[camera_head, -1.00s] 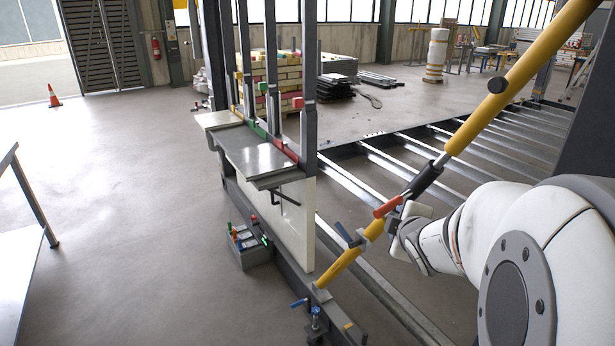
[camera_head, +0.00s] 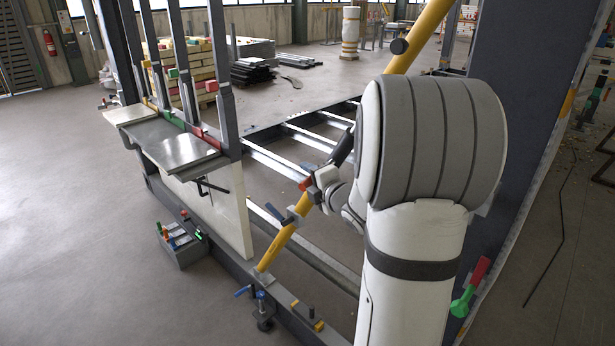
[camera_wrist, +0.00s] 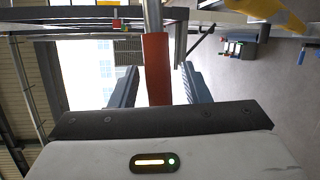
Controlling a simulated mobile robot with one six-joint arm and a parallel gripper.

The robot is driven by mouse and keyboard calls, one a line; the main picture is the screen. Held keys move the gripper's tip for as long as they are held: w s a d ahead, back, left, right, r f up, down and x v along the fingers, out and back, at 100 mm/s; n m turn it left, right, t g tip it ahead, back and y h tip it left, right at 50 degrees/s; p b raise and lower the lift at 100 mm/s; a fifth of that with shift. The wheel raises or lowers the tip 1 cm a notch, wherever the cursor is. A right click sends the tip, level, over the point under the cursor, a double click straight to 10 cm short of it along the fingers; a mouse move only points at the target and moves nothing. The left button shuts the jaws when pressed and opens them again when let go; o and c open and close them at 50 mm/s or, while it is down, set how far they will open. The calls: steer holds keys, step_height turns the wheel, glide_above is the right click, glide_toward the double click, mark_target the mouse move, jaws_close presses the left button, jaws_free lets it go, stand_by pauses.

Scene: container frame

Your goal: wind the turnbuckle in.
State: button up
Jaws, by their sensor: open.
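The turnbuckle is a yellow diagonal bar (camera_head: 291,226) with a dark sleeve (camera_head: 343,148) in its middle, running from the frame's low beam to the upper right in the head view. A red handle (camera_head: 306,184) sits just below the sleeve. In the wrist view, the red handle (camera_wrist: 157,70) stands upright between the two blue-grey fingers of my gripper (camera_wrist: 161,67), with a gap on each side. My gripper is open around it. In the head view my own arm hides part of the sleeve and upper bar.
A bench-like plate (camera_head: 175,145) with red and green clamps stands left of the turnbuckle. A blue-handled fitting (camera_head: 262,305) is on the low beam. A dark post (camera_head: 535,90) stands at right. The floor at left is clear.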

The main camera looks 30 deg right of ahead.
steer(key=shift+w, duration=0.4)
steer(key=shift+c, duration=0.5)
jaws_close()
